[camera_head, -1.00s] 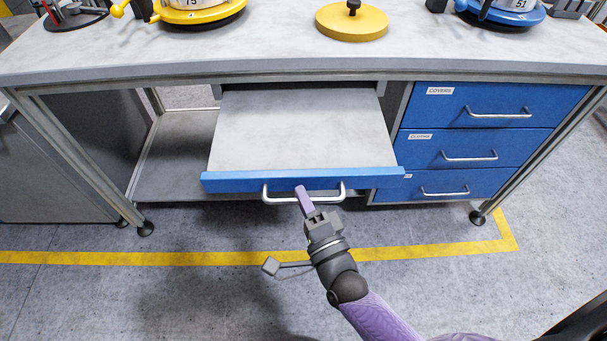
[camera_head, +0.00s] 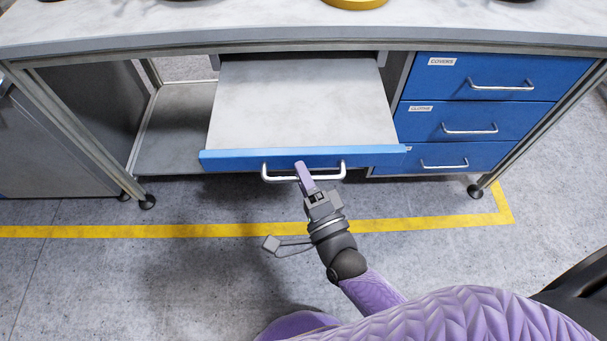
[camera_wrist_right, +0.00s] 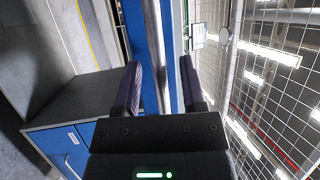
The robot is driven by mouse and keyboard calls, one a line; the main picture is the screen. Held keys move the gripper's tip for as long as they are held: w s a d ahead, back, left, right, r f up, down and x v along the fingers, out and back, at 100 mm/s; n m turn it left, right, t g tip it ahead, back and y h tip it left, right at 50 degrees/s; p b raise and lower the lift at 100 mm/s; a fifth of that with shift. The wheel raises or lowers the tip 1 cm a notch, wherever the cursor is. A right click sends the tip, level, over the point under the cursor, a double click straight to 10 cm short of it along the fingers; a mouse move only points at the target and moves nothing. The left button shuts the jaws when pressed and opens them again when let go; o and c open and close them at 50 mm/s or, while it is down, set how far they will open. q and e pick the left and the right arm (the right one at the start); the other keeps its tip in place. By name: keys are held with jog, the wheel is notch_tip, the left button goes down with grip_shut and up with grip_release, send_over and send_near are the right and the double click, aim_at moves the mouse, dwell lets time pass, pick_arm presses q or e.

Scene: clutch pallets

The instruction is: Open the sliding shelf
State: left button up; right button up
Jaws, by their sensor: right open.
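The sliding shelf (camera_head: 300,105) is a pale grey board with a blue front strip. It stands pulled out from under the workbench, to the left of the blue drawers. Its silver bar handle (camera_head: 276,179) is on the blue front. My right gripper (camera_head: 302,172) reaches the handle from the front. In the right wrist view, the handle bar (camera_wrist_right: 155,45) runs between the two spread dark fingers of my right gripper (camera_wrist_right: 162,82); contact cannot be told. My left gripper is not in view.
Three blue drawers (camera_head: 470,120) with silver handles are shut at the right. The workbench top (camera_head: 250,22) is above the shelf. A grey cabinet (camera_head: 50,125) stands at the left. Open floor with a yellow line (camera_head: 100,231) lies in front.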

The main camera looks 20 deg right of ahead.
pick_arm(q)
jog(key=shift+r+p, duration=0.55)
jog(key=shift+p, duration=0.05)
pick_arm(e)
jog(key=v, duration=1)
